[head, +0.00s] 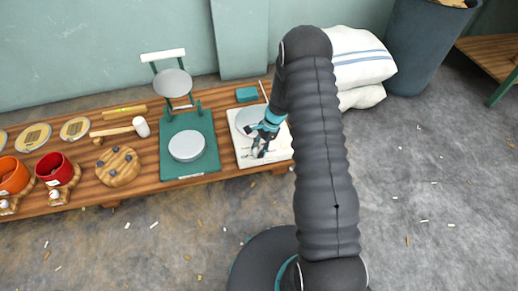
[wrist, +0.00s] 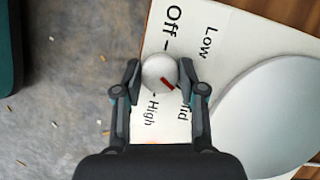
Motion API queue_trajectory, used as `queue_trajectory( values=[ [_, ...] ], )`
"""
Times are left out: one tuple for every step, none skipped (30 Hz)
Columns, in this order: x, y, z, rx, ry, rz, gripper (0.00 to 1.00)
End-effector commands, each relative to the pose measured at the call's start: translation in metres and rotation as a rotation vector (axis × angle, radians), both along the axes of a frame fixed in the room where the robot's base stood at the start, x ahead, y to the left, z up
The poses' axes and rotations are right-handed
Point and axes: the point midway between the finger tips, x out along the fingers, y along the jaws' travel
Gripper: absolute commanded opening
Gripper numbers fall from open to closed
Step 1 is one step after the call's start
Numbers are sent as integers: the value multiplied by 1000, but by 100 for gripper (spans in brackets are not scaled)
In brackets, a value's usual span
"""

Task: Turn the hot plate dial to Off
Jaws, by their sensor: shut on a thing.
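The hot plate (head: 246,160) is a white slab with a round grey heating disc (wrist: 275,115), at the right end of the low wooden bench in the head view. Its dial (wrist: 153,70) is a round white knob with a red mark. In the wrist view the mark points down and right, towards the partly hidden Mid label. The Off label (wrist: 174,30) is above the dial, Low (wrist: 213,48) up and right, High (wrist: 150,110) below. My gripper (wrist: 160,75) is shut on the dial, one finger on each side. In the head view my gripper (head: 263,140) hides the dial.
On the bench (head: 131,188), a green press (head: 195,170) with a grey disc stands left of the hot plate. A teal block (head: 247,94) lies behind. White sacks (head: 358,60) are at the right. Grey floor in front is open, with small scraps.

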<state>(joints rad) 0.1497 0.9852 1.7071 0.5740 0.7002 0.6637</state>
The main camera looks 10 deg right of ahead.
Motion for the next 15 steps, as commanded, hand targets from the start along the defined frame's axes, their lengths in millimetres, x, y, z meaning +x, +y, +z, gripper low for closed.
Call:
queue_trajectory(
  values=[
    [0,0,-1,0,0,8,6],
    [0,0,-1,-1,-1,14,6],
    [1,0,-1,-1,-1,25,6],
    [1,0,-1,-1,-1,34,6],
    [1,0,-1,-1,-2,45,6],
    [1,0,-1,-1,-1,62,6],
    [1,0,-1,-1,0,79,6],
    [1,0,-1,0,0,95,6],
    [1,0,-2,-1,-2,121,6],
    [1,0,-2,-2,-2,142,6],
    [2,0,-2,-1,-1,163,6],
    [2,0,-2,-1,-1,196,6],
    [2,0,-2,-1,-1,222,6],
    [2,0,-2,-1,-1,247,6],
    [2,0,-2,0,-2,284,6]
  ],
)
